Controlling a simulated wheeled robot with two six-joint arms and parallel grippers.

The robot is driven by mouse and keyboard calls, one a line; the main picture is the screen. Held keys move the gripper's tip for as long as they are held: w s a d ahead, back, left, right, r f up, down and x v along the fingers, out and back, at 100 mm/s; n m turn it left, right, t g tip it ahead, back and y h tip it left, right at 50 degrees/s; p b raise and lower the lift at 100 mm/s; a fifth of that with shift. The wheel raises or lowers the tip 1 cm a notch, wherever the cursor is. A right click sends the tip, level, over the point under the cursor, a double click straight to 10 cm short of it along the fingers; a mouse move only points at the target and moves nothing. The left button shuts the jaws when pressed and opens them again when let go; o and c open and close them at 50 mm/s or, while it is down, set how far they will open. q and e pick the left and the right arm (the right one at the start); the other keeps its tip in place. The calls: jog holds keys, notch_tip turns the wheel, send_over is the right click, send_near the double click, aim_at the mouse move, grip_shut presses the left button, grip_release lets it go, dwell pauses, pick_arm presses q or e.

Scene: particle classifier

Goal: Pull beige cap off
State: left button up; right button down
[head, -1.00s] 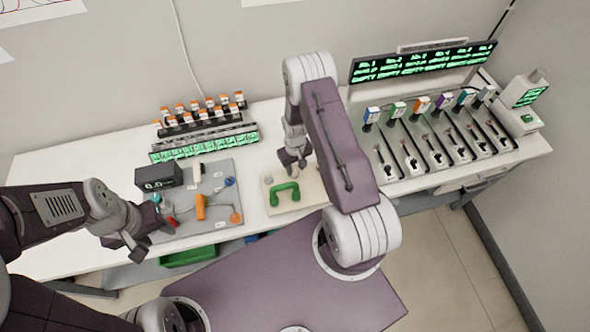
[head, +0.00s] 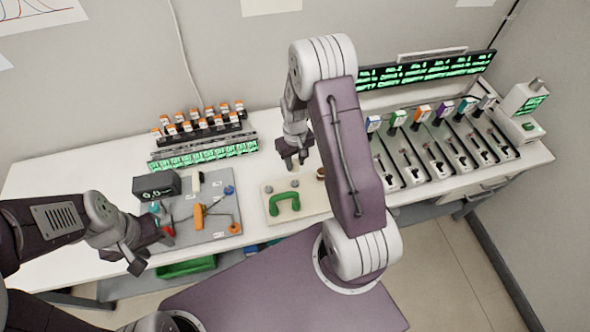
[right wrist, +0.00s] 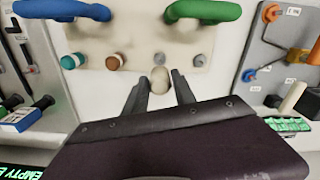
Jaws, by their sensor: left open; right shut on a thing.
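A pale board (head: 318,205) with a green handle (head: 285,205) lies on the table. In the head view this gripper (head: 292,163) is above the board. My left gripper (head: 152,251) is open at the grey tool board.
The grey tool board (head: 205,230) with an orange tool (head: 199,216) is on the left. A rack of orange-topped bottles (head: 195,131) is behind. A slotted station (head: 440,150) with coloured units stands right.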

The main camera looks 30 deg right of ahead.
aim_at(295, 161)
jog(key=shift+r, duration=0.25)
jog(key=shift+r+p, duration=2)
jog(key=shift+r, duration=0.25)
jog(key=shift+r, duration=0.1)
notch_tip(295, 161, up, 3)
jog(key=p, duration=0.3)
